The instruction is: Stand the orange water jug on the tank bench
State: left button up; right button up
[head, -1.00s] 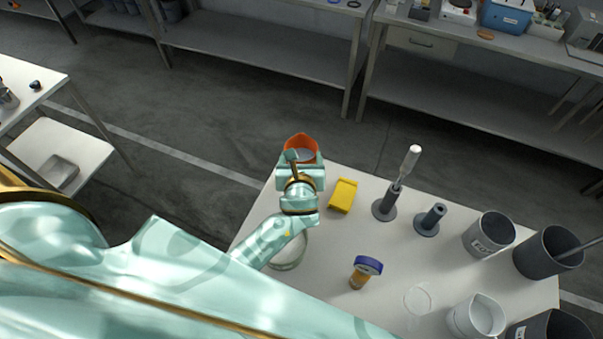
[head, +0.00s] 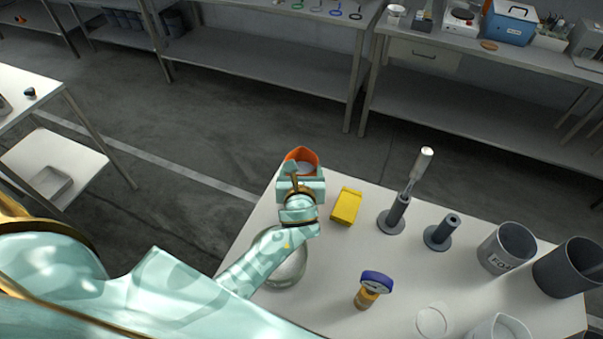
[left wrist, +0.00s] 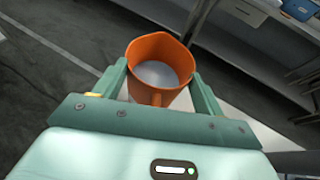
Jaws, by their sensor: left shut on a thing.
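The orange water jug (head: 302,158) is at the far left corner of the white tank bench (head: 330,270). My left gripper (head: 300,176) is shut on it. In the left wrist view the jug (left wrist: 160,62) stands between the two fingers (left wrist: 157,92), with its open top and pale inside showing. The jug looks about upright. Its base is hidden, so I cannot tell whether it touches the bench. My right gripper is not in view.
On the bench, a yellow block (head: 346,206) is just right of my gripper. A glass vessel (head: 288,268) is under my forearm. A blue-topped jar (head: 372,288), grey stands (head: 394,215) and a grey beaker (head: 507,247) are further right.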

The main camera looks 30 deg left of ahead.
pick_arm(q)
jog(key=shift+f, duration=0.1)
jog(key=o, duration=2)
jog(key=p+v, duration=0.6)
jog(key=v, duration=0.6)
jog(key=shift+p, duration=0.35)
